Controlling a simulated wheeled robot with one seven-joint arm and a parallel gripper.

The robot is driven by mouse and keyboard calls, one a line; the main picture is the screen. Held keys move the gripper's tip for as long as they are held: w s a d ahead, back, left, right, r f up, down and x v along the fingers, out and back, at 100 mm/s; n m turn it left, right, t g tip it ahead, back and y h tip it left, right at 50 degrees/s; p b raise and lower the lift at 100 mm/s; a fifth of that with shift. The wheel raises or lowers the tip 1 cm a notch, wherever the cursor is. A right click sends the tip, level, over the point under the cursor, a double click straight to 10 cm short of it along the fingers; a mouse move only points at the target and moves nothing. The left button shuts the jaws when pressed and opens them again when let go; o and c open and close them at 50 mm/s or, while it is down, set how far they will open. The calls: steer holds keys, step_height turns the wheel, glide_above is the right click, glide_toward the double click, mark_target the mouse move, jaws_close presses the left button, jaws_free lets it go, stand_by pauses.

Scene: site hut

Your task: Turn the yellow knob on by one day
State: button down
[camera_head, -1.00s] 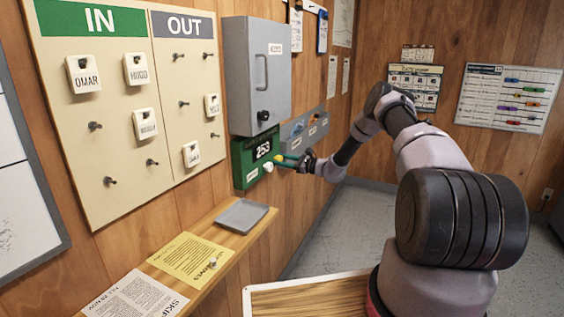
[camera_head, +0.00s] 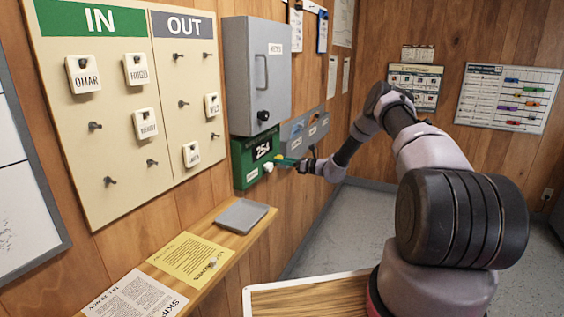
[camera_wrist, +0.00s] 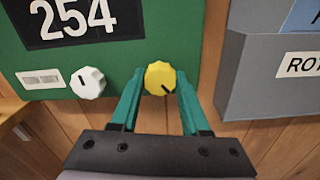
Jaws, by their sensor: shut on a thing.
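The green counter box (camera_head: 242,155) is on the wood wall below the grey key cabinet. Its black display (camera_wrist: 72,18) reads 254 in the wrist view. The yellow knob (camera_wrist: 160,78) is at the box's lower right, its dark pointer mark toward the lower right. My gripper (camera_wrist: 160,88) has its green fingers on both sides of the yellow knob and is shut on it. A white knob (camera_wrist: 88,83) is to the left of it, apart from the fingers. In the head view my gripper (camera_head: 280,161) reaches the box from the right and partly hides the yellow knob.
A grey key cabinet (camera_head: 258,75) hangs just above the box. Grey wall trays (camera_head: 305,128) are close to its right. A wooden shelf (camera_head: 226,240) with a grey tray (camera_head: 241,215) and papers lies below. An IN/OUT tag board (camera_head: 130,120) is to the left.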

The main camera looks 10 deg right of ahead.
steer(key=shift+c, duration=1.9)
jaws_free()
steer(key=v, duration=1.1)
